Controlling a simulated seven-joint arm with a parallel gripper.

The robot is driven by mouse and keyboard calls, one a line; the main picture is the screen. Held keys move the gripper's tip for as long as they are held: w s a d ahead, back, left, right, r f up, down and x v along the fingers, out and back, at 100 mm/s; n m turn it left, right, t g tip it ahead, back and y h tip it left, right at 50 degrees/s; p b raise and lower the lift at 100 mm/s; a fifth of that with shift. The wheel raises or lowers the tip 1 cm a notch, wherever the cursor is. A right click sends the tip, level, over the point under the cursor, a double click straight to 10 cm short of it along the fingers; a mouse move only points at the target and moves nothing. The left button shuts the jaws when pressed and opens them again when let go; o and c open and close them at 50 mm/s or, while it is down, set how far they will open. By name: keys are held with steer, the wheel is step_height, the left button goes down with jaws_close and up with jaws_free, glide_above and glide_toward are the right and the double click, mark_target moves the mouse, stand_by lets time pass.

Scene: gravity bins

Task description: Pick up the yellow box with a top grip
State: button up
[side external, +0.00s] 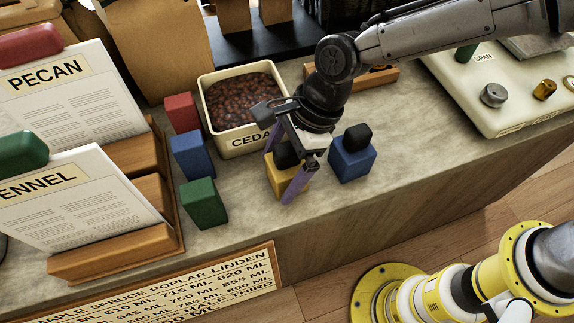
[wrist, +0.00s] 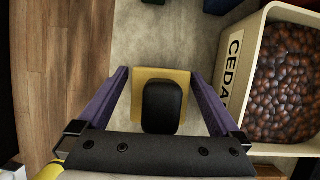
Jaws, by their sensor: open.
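The yellow box (side external: 289,187) stands on the grey counter with a black rounded knob on top. In the wrist view the yellow box (wrist: 187,77) lies between the two purple fingers, and its black knob (wrist: 162,107) is centred between them. My gripper (side external: 283,178) points down over the box, with one finger on each side. It is open; in the wrist view (wrist: 160,80) a gap shows between the box and each finger. Part of the box is hidden behind the near finger in the side view.
The cream CEDAR bin (side external: 238,141) of brown beans stands close behind the box. A blue box (side external: 352,163) with a black knob stands just right. Red (side external: 183,113), blue (side external: 191,155) and green (side external: 203,203) blocks stand left. The counter's front edge is near.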

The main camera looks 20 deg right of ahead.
mark_target(280, 150)
jaws_close()
stand_by(0.5)
step_height(280, 150, up, 10)
steer(key=shift+r, duration=0.1)
stand_by(0.5)
